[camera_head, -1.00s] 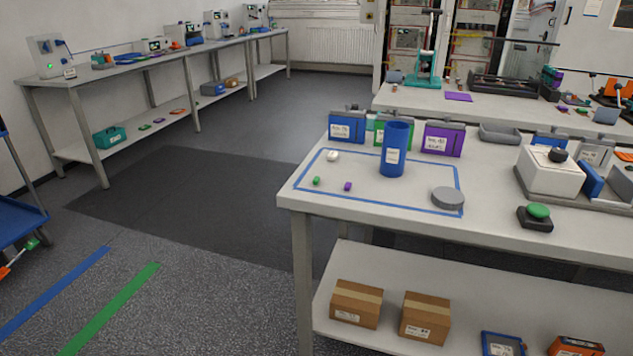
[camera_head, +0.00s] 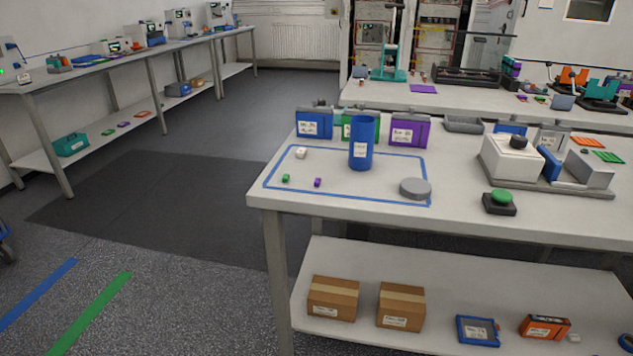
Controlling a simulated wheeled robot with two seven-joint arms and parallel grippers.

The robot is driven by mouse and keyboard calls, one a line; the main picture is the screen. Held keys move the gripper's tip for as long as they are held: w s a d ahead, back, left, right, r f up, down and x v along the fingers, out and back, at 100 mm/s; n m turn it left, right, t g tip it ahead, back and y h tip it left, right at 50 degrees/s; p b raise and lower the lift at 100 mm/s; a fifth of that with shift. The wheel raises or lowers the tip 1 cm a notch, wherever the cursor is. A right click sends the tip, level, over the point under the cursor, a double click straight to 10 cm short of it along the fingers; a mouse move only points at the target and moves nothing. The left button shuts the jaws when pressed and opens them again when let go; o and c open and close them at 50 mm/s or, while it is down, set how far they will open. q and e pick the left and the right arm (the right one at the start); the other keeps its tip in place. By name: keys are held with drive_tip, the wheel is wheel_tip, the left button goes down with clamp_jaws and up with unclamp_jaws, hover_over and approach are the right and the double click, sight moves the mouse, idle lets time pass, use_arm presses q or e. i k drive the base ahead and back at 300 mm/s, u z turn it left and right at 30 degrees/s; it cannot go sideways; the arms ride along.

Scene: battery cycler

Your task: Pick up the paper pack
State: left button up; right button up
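No object in the head view is clearly readable as a paper pack. Inside the blue outline on the near table (camera_head: 232,195) lie a small white item (camera_head: 301,153), a green item (camera_head: 285,178) and a purple item (camera_head: 318,182). A blue cylinder with a white label (camera_head: 361,145) stands there, and a round grey disc (camera_head: 415,188) lies to its right. On the lower shelf are two brown cardboard boxes (camera_head: 332,298), a blue-framed labelled item (camera_head: 478,330) and an orange labelled box (camera_head: 544,326). Neither gripper is in view.
Blue, green and purple labelled boxes stand behind the cylinder. A white device (camera_head: 511,160) and a green button on a black base (camera_head: 499,201) are at the right. A long bench (camera_head: 90,70) runs along the left wall.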

sight(301, 153)
drive_tip(key=u, duration=0.3)
drive_tip(key=k, duration=0.35)
drive_tip(key=u, duration=0.8)
drive_tip(key=k, duration=0.8)
drive_tip(key=u, duration=0.7)
drive_tip(key=i, duration=2.6)
drive_tip(key=z, duration=0.95)
drive_tip(key=i, duration=1.75)
drive_tip(key=z, duration=1)
